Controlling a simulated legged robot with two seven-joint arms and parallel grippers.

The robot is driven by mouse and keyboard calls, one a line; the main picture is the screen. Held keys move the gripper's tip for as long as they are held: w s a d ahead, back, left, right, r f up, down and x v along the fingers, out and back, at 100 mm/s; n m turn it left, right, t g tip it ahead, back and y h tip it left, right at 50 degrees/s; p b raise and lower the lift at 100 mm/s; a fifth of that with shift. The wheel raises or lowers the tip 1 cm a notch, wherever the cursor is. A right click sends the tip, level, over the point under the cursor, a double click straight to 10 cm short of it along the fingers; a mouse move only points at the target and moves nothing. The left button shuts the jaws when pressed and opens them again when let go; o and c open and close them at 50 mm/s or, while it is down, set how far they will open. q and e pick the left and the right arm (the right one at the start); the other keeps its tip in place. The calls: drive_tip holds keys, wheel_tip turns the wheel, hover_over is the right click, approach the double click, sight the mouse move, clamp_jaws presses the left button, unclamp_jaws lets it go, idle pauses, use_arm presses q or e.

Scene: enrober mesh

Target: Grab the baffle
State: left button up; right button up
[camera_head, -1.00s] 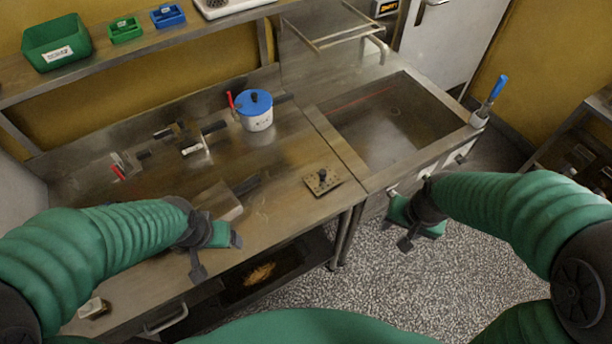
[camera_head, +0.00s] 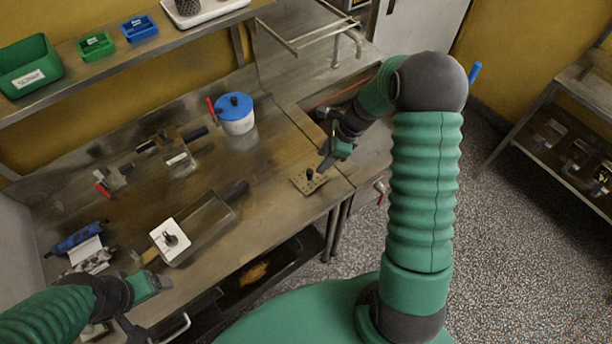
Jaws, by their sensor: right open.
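A small metal plate with holes and an upright black knob (camera_head: 309,181), which looks to be the baffle, lies flat on the right part of the steel worktop. My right gripper (camera_head: 327,160) is open and hangs just above and to the right of it, apart from the knob. Its fingers point down toward the plate. My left gripper (camera_head: 152,300) is low at the left, near the worktop's front edge. Its fingers look spread with nothing between them, and it is far from the plate.
A white square plate with a black knob (camera_head: 170,240) rests on a metal tray-like piece (camera_head: 205,226). A blue-lidded pot (camera_head: 236,114) stands behind. A clamp-like fixture (camera_head: 178,152) and blue tool (camera_head: 78,238) are left.

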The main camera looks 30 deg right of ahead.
sight(311, 171)
drive_tip(key=p+x, duration=0.2)
drive_tip(key=x, duration=0.7)
drive_tip(key=shift+w+f, duration=0.15)
drive_tip(key=shift+w, duration=0.05)
drive_tip(key=shift+w+f, duration=0.15)
drive_tip(key=shift+f, duration=0.05)
drive_tip(key=shift+r, duration=0.1)
clamp_jaws()
